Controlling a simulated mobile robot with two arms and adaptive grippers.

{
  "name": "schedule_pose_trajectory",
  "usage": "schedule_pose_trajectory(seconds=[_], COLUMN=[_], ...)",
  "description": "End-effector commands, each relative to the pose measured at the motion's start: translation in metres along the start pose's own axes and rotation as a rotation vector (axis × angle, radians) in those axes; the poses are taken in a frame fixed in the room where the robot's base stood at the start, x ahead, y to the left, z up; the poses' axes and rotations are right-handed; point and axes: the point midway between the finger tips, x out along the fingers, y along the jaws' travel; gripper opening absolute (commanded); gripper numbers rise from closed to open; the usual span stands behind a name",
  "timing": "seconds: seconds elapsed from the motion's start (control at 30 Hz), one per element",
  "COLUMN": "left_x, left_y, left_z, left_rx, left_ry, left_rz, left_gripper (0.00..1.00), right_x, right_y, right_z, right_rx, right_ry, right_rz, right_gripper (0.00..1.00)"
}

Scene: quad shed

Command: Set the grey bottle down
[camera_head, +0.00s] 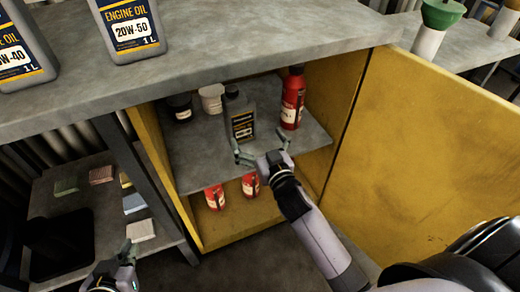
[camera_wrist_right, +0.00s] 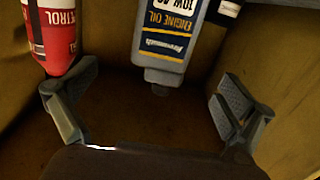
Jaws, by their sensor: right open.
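The grey engine oil bottle (camera_head: 239,117) stands upright on the cabinet's upper shelf (camera_head: 195,160). It also shows upside down at the top of the right wrist view (camera_wrist_right: 170,45). My right gripper (camera_head: 262,147) is open in front of the bottle, its fingers spread wide, and nothing is held in it. In the right wrist view the fingers (camera_wrist_right: 150,105) are apart, with a gap between them and the bottle. My left gripper (camera_head: 125,262) is at the lower left, partly cut off by the frame edge; its jaw opening is unclear.
The yellow door (camera_head: 425,140) is open at right.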

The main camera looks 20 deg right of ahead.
Motion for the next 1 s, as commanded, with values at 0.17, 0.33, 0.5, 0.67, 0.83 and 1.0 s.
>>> schedule_pose_trajectory(seconds=[0.17, 0.33, 0.5, 0.67, 0.83, 1.0], left_x=[0.0, 0.0, 0.0, 0.0, 0.0, 0.0], left_y=[0.0, 0.0, 0.0, 0.0, 0.0, 0.0], left_z=[0.001, 0.001, 0.001, 0.001, 0.0, 0.0], left_rx=[0.0, 0.0, 0.0, 0.0, 0.0, 0.0], left_ry=[-0.003, -0.002, -0.002, -0.002, -0.001, -0.001], left_rz=[0.0, 0.0, -0.001, -0.001, -0.001, 0.0], left_gripper=[0.0, 0.0, 0.0, 0.0, 0.0, 0.0], right_x=[-0.064, -0.138, -0.176, -0.179, -0.178, -0.178], right_y=[0.004, -0.017, -0.034, -0.035, -0.035, -0.035], right_z=[0.02, 0.037, 0.039, 0.039, 0.039, 0.039], right_rx=[-0.01, -0.045, -0.073, -0.078, -0.077, -0.077], right_ry=[-0.236, -0.501, -0.616, -0.625, -0.624, -0.623], right_rz=[0.037, -0.063, -0.159, -0.167, -0.165, -0.165], right_gripper=[0.99, 0.99, 0.99, 0.99, 0.99, 0.99])
